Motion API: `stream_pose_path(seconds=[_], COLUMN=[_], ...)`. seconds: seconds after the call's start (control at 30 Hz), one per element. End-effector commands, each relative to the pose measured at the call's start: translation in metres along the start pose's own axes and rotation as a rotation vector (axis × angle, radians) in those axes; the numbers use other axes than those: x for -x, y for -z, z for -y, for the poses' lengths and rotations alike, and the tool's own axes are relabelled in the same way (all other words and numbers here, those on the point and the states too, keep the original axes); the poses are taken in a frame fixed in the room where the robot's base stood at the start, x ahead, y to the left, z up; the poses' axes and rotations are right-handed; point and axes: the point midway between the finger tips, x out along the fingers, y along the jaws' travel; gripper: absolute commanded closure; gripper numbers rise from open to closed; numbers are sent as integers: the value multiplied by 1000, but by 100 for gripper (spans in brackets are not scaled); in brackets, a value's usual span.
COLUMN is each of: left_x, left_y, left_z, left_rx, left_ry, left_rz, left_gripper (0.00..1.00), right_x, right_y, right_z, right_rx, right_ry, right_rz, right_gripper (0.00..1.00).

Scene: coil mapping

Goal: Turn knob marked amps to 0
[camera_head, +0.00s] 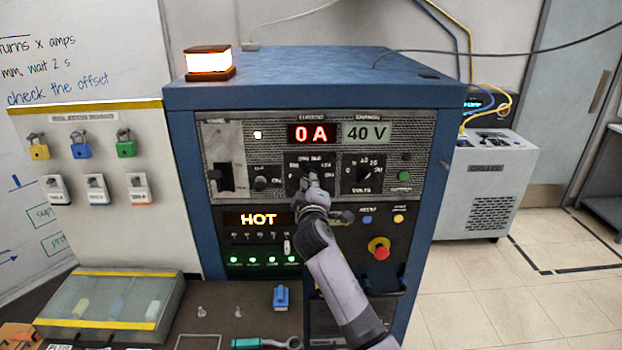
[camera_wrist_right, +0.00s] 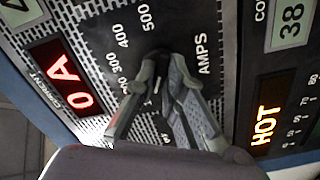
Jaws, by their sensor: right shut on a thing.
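The amps knob (camera_head: 305,169) is on the blue cabinet's upper panel, below the red current display (camera_head: 311,133), which reads 0 A. My right gripper (camera_head: 306,183) reaches up to it from below and is shut on it. In the right wrist view, the fingers (camera_wrist_right: 160,72) close together over the knob, between the printed AMPS label (camera_wrist_right: 203,54) and the scale numbers such as 300, 400 and 500. The knob is mostly hidden, so its pointer cannot be read. The red 0 A display (camera_wrist_right: 66,79) also shows there. My left gripper is not in view.
The volts knob (camera_head: 364,175) is just right, under a 40 V display (camera_head: 366,132). A smaller knob (camera_head: 263,178) is left. Below are a lit HOT display (camera_head: 259,219) and a red emergency button (camera_head: 380,250). A bench with a clear-lidded box (camera_head: 110,300) stands lower left.

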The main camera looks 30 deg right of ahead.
Motion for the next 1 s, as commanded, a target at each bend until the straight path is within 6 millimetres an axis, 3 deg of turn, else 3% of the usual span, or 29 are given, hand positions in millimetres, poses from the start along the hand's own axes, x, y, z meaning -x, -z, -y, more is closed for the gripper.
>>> stream_pose_path(seconds=[0.5,1.0], left_x=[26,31], left_y=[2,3], left_z=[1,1], left_rx=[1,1], left_ry=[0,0], left_rz=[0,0], left_gripper=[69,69], right_x=[0,1], right_y=[2,1], right_z=[0,2], right_rx=[396,506], right_ry=[1,2], right_rz=[-3,-4], right_gripper=[100,100])
